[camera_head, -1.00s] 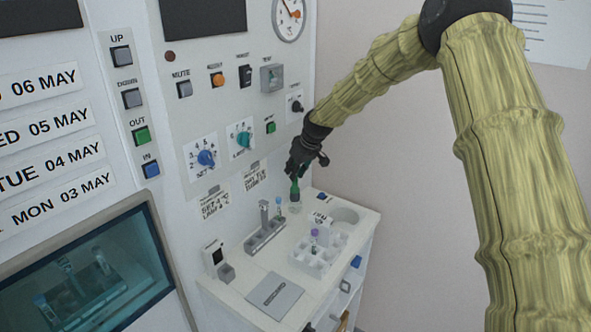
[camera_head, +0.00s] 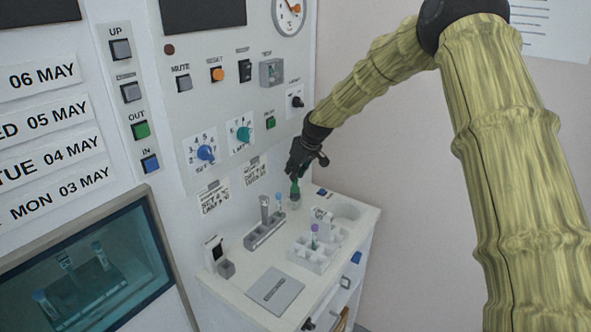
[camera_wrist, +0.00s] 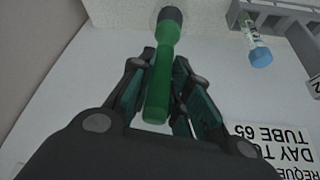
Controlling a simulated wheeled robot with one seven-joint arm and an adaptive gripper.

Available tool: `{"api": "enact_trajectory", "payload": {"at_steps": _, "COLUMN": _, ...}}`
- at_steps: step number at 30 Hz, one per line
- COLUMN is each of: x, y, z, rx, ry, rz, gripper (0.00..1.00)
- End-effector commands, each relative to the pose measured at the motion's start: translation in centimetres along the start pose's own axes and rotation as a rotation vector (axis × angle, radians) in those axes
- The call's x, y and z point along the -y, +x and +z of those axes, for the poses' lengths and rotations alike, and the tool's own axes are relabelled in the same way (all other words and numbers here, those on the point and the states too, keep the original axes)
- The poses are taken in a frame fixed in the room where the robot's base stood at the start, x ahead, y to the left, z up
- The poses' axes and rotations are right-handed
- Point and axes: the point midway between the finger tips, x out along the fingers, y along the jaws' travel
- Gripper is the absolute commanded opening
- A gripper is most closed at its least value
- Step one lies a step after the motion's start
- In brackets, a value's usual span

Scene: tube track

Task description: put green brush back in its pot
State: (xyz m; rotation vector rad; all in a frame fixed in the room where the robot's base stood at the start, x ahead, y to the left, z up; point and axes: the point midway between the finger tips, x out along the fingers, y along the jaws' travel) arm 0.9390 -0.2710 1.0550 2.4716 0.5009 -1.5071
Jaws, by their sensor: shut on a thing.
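The green brush (camera_head: 295,187) is upright at the back of the white counter, directly below my gripper (camera_head: 297,172). In the wrist view its green handle (camera_wrist: 160,82) runs between the two fingers of my gripper (camera_wrist: 158,68), which are shut on it. A dark grey collar (camera_wrist: 170,14) is at the brush's far end, at the top edge of that view. A small pale pot (camera_head: 295,204) shows at the brush's lower end. The bristles are hidden, and I cannot tell how deep the brush sits in the pot.
A grey rack (camera_head: 264,232) with a tube stands left of the pot, and a blue-capped tube (camera_wrist: 259,50) is near the brush in the wrist view. A white tray (camera_head: 312,258) with a purple-capped tube is in front. The control panel (camera_head: 200,110) rises close behind.

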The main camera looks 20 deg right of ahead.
Motion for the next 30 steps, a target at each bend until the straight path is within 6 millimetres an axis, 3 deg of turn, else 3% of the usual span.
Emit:
{"api": "enact_trajectory", "payload": {"at_steps": 9, "x": 0.0, "y": 0.24, "z": 0.13, "rx": 0.0, "ry": 0.0, "rz": 0.0, "gripper": 0.0}}
{"api": "enact_trajectory", "payload": {"at_steps": 10, "x": 0.0, "y": 0.24, "z": 0.13, "rx": 0.0, "ry": 0.0, "rz": 0.0, "gripper": 0.2}}
{"api": "enact_trajectory", "payload": {"at_steps": 14, "x": 0.0, "y": 0.24, "z": 0.13, "rx": 0.0, "ry": 0.0, "rz": 0.0, "gripper": 0.44}}
{"api": "enact_trajectory", "payload": {"at_steps": 30, "x": 0.0, "y": 0.26, "z": 0.15, "rx": 0.0, "ry": 0.0, "rz": 0.0, "gripper": 0.44}}
